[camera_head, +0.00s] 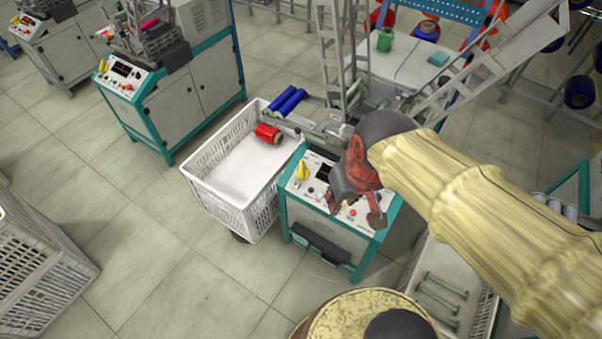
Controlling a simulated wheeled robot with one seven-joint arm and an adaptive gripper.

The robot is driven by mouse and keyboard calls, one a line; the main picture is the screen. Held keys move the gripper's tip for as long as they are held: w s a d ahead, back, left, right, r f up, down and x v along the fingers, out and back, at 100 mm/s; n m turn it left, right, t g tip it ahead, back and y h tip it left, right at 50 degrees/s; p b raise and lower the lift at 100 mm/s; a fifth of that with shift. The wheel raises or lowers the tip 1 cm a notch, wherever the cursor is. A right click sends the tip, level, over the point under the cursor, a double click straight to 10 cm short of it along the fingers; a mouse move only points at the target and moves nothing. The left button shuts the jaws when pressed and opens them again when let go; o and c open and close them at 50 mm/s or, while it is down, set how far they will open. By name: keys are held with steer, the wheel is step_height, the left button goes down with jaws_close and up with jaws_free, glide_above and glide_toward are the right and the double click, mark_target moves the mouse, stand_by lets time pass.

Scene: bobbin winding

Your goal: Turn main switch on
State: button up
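The winding machine in the middle has a white control panel (318,192) with a teal rim. A yellow rotary knob (302,170), which looks like the main switch, stands at the panel's left side. Its exact setting is too small to read. My gripper (354,209) is red and dark grey and hangs over the right half of the panel, to the right of the knob and apart from it. Its fingers look spread, with nothing seen between them. The gripper hides part of the panel's middle and right, including some of the controls there.
A white crate (222,205) with a red spool (268,133) stands left of the machine. Blue rolls (290,102) lie behind it. Another crate (440,300) with green bobbins is at the lower right. A similar machine (170,105) stands at the upper left. Floor at the lower left centre is clear.

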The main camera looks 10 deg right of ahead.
steer(key=shift+o, duration=0.8)
steer(key=w+f+n+g+h+b, duration=0.2)
steer(key=w+f+n, duration=0.4)
steer(key=w+f, duration=0.7)
step_height(320, 180, down, 4)
steer(key=shift+w+d+r+g+b, duration=0.1)
steer(key=shift+w+d+g+b, duration=0.15)
steer(key=shift+d+g+b, duration=0.3)
steer(key=n+t+h+b, duration=0.1)
steer(key=n+t+h, duration=0.15)
steer(key=n, duration=1.95)
glide_above(301, 171)
steer(key=s+a, duration=0.2)
steer(key=s, duration=0.1)
steer(key=shift+t+y, duration=0.35)
steer(key=shift+t, duration=0.05)
step_height(301, 171, down, 21)
steer(key=shift+w+d+r, duration=0.1)
steer(key=shift+w+d+f+n+b, duration=0.35)
steer(key=shift+w+f+n+b, duration=0.25)
steer(key=shift+f, duration=0.55)
steer(key=shift+w+d+f+n+b, duration=0.4)
steer(key=shift+f+n, duration=0.35)
steer(key=shift+f, duration=0.45)
steer(key=shift+w+d+f+n+b, duration=0.25)
steer(key=shift+w+f+n+b, duration=0.4)
steer(key=shift+f, duration=0.5)
steer(key=shift+s, duration=0.1)
steer(key=c, duration=0.8)
